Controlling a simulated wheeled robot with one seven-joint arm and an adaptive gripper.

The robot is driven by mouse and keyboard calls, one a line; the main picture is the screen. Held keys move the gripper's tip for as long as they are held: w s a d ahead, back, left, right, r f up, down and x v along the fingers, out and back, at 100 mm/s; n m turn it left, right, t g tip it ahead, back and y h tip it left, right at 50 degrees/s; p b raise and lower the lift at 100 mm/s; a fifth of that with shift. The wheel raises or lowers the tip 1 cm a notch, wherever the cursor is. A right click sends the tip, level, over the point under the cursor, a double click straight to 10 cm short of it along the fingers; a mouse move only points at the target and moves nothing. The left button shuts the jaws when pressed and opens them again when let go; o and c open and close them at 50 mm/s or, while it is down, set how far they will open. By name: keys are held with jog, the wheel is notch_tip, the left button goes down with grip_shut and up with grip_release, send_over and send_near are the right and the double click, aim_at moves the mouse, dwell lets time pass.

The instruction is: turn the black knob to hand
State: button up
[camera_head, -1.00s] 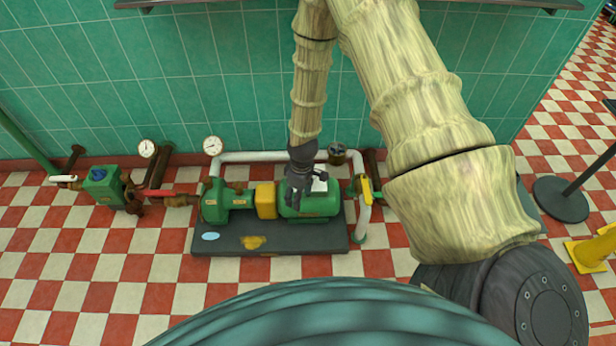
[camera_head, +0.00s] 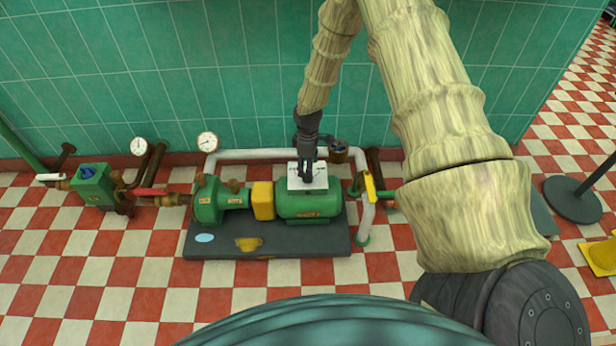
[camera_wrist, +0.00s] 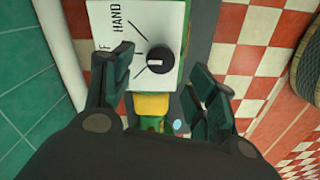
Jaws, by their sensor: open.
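The black knob (camera_wrist: 158,59) sits on a white panel (camera_wrist: 112,38) in the wrist view. A pale mark shows on the knob's face, towards the picture's left. The word HAND is at the panel's upper part; an F shows below it, with the rest cut off. Dark lines run from near the knob towards the labels. My gripper (camera_wrist: 166,76) is open, one finger left of the knob and one right, apart from it. In the head view my gripper (camera_head: 308,163) is over the white panel (camera_head: 308,183) on top of the green motor (camera_head: 309,204); the knob is hidden there.
The motor stands on a dark base plate (camera_head: 290,243) with a yellow coupling (camera_head: 263,201). A white pipe (camera_head: 250,154) runs behind it, and a yellow-handled valve (camera_head: 370,187) stands to its right. A tiled wall (camera_head: 230,90) is close behind. Checkered floor lies in front.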

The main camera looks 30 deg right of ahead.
jog(key=shift+f+b, duration=0.55)
jog(key=shift+f, duration=2.15)
jog(key=c, duration=1)
